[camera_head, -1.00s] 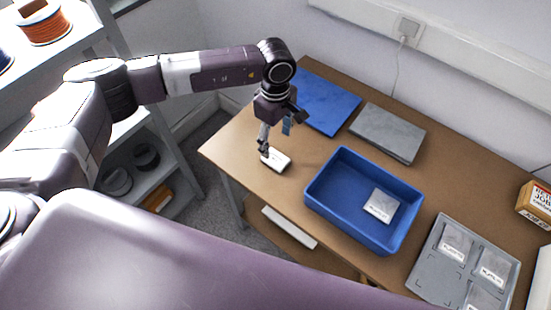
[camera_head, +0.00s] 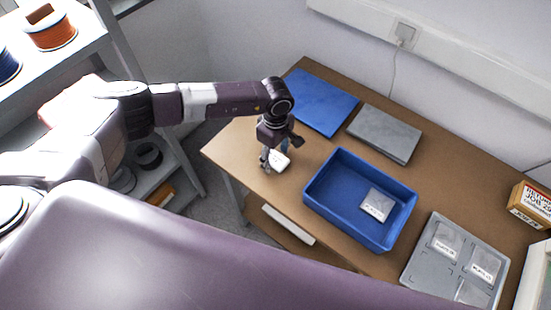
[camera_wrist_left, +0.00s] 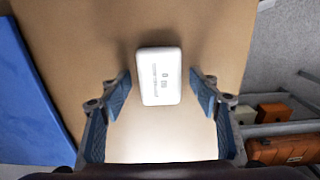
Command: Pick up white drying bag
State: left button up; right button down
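White labelled bags lie elsewhere: one (camera_head: 377,205) in the blue bin (camera_head: 322,207), and several, such as this bag (camera_head: 446,243), in the grey compartment tray (camera_head: 418,262). My right gripper is out of view.
A blue flat panel (camera_head: 322,101) and a grey slab (camera_head: 385,133) lie at the back of the table. A labelled box (camera_head: 531,203) stands at the far right. Shelves with spools (camera_head: 50,30) stand at the left. Bare table separates the block from the blue bin.

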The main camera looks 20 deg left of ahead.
pick_arm(q)
jog(key=c, duration=1)
